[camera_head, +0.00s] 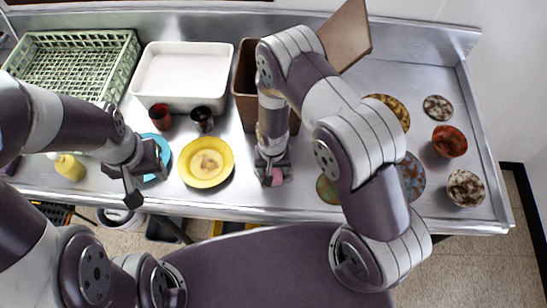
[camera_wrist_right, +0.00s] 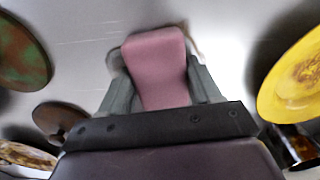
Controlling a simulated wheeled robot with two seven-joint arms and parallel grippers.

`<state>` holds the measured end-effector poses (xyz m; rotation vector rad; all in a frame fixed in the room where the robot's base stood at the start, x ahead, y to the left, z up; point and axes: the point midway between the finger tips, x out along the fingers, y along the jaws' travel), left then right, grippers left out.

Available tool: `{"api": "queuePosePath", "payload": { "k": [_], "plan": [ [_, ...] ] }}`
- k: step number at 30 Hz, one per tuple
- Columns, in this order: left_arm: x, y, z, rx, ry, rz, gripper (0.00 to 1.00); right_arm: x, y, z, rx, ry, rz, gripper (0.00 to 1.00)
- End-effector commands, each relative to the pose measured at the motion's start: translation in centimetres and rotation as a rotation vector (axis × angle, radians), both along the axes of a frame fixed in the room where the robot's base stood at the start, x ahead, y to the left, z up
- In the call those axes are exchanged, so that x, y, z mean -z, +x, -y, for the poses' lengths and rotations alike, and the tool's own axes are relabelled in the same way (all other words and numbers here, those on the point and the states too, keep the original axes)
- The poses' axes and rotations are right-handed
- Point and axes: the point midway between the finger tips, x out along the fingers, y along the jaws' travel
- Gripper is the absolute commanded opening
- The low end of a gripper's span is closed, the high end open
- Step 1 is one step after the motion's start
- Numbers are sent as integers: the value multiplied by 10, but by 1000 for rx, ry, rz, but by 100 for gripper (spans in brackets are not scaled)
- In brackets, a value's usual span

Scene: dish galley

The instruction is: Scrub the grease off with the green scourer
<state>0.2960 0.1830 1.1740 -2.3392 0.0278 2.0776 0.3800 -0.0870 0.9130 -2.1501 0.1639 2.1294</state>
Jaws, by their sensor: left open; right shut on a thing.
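My right gripper (camera_head: 272,176) is shut on a pink block (camera_wrist_right: 157,68), which looks like a sponge, low over the steel counter. It is right of the yellow plate (camera_head: 190,172) and apart from it. That plate has a brown greasy patch in its middle and also shows at the right of the right wrist view (camera_wrist_right: 271,88). My left gripper (camera_head: 146,186) is open and empty at the front of the blue plate (camera_head: 163,146), partly covering it. I cannot make out a green scourer in either view.
A green rack (camera_head: 75,62), a white basin (camera_head: 183,103) and a brown bin (camera_head: 243,99) stand behind. Two dark cups (camera_head: 161,117) (camera_head: 202,119) sit behind the plates. A yellow bottle (camera_head: 69,167) is at left. Several stained plates and bowls (camera_head: 449,141) lie at right.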

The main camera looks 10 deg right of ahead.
Motion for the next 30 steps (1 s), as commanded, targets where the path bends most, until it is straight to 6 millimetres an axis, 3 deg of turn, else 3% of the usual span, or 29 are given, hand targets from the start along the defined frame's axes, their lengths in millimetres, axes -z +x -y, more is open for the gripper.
{"api": "queuePosePath", "payload": {
  "k": [10,16,30],
  "plan": [
    [7,0,0,0,0,0,43,5,-31,-5,-3,-5,-14,39],
    [23,0,0,0,0,0,43,4,-47,-10,-3,-4,-13,39],
    [14,0,0,0,0,0,43,0,-33,-29,0,-2,-6,39]
  ]
}}
